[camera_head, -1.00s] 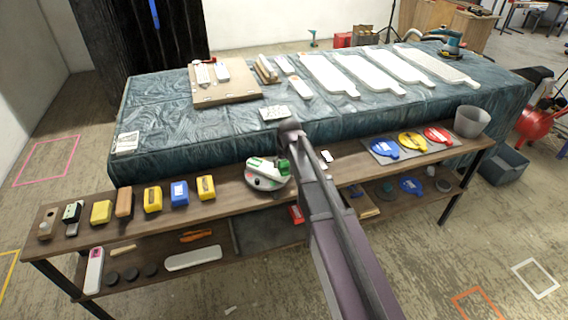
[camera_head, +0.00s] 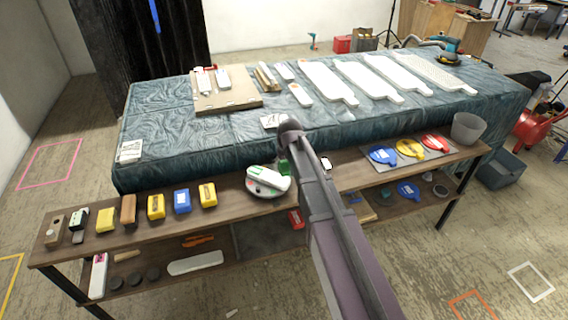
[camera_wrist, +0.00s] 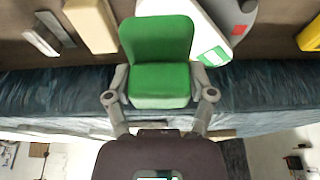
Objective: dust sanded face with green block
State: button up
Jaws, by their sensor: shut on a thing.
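The green block (camera_wrist: 158,60) is an L-shaped green piece seen large in the wrist view. My gripper (camera_wrist: 159,84) is shut on it, with one grey finger on each side. In the head view only a bit of the green block (camera_head: 284,166) shows beside my arm, above the wooden shelf; my arm hides the rest. Several white flat panels (camera_head: 324,84) lie on the blue-covered table (camera_head: 190,145). I cannot tell which surface is the sanded face. The block appears apart from the panels.
A round grey plate (camera_head: 262,191) with a white piece (camera_head: 268,177) sits on the shelf (camera_head: 230,211) near my gripper. A row of coloured blocks (camera_head: 156,206) stands at left. Coloured paddles (camera_head: 382,155) and a grey bucket (camera_head: 467,128) are at right. A brown board (camera_head: 240,102) lies on the table.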

jog(key=shift+r+p, duration=1.5)
jog(key=shift+r, duration=0.05)
